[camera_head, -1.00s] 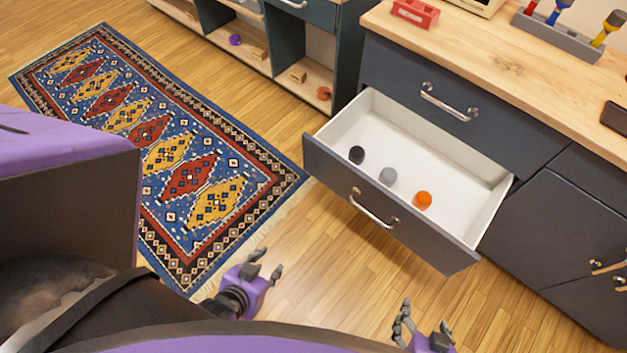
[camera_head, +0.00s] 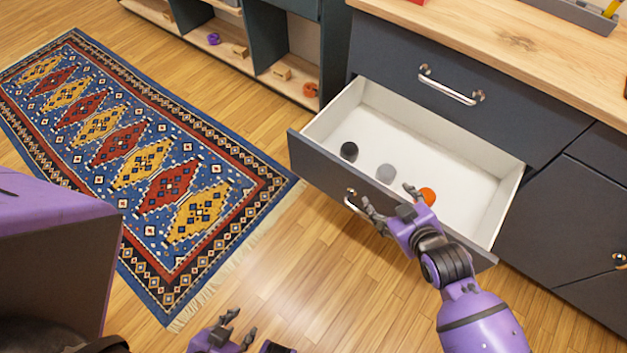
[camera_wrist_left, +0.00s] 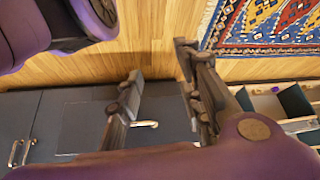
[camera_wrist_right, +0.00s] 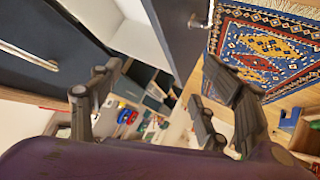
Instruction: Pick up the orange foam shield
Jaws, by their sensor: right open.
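The orange foam shield (camera_head: 428,196) is a small round piece lying in the open white drawer (camera_head: 455,170), to the right of a grey one (camera_head: 386,174) and a black one (camera_head: 349,151). My right gripper (camera_head: 388,199) is open and empty at the drawer's front panel, just left of the orange piece in the picture; I cannot tell its height above the panel. In the right wrist view its fingers (camera_wrist_right: 155,85) are spread, and the orange piece does not show. My left gripper (camera_head: 238,328) is open and empty, low over the floor; its spread fingers show in the left wrist view (camera_wrist_left: 160,60).
The drawer's dark front (camera_head: 318,175) with its metal handle stands out from the cabinet. Above is a closed drawer (camera_head: 465,85) under a wooden worktop (camera_head: 490,40). Open shelves (camera_head: 285,75) stand at the back. A patterned rug (camera_head: 150,165) lies left on the floor.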

